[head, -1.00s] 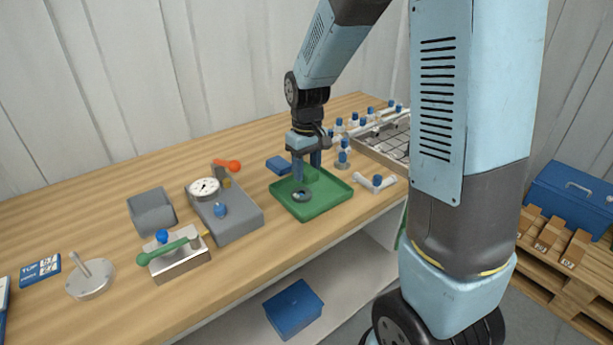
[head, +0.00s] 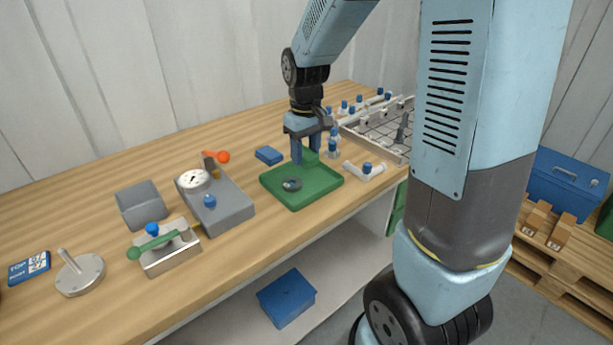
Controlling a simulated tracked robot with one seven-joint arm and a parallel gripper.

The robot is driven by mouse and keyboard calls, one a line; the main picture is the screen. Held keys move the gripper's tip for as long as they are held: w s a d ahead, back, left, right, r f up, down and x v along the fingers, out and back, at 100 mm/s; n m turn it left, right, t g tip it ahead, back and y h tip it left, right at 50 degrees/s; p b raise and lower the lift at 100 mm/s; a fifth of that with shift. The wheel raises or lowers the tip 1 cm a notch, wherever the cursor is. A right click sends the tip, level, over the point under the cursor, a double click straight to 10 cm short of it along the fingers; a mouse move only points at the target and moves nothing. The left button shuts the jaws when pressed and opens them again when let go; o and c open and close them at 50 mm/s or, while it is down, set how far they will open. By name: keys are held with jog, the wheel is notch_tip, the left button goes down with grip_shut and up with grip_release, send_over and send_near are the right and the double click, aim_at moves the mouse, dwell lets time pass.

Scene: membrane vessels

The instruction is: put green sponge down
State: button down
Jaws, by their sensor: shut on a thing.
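My gripper (head: 306,159) points down over the back part of the green tray (head: 318,196). It is shut on the green sponge (head: 309,157), a small green block that shows between and beside the blue fingers. The fingers hide part of it. I cannot tell whether the sponge touches the tray floor or hangs just above it. A dark ring (head: 291,184) lies in the tray in front of the gripper.
A grey gauge fixture (head: 230,206) stands further left. Bare wood lies in front.

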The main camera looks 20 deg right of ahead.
jog(key=s+d+r, duration=0.3)
jog(key=s+d, duration=0.2)
jog(key=s, duration=0.2)
send_over(316, 175)
jog(key=f, duration=1)
jog(key=shift+s+a, duration=0.1)
jog(key=shift+s, duration=0.15)
jog(key=shift+w+f, duration=0.15)
jog(key=shift+f, duration=1.55)
jog(key=shift+f, duration=0.1)
jog(key=c, duration=0.8)
grip_release()
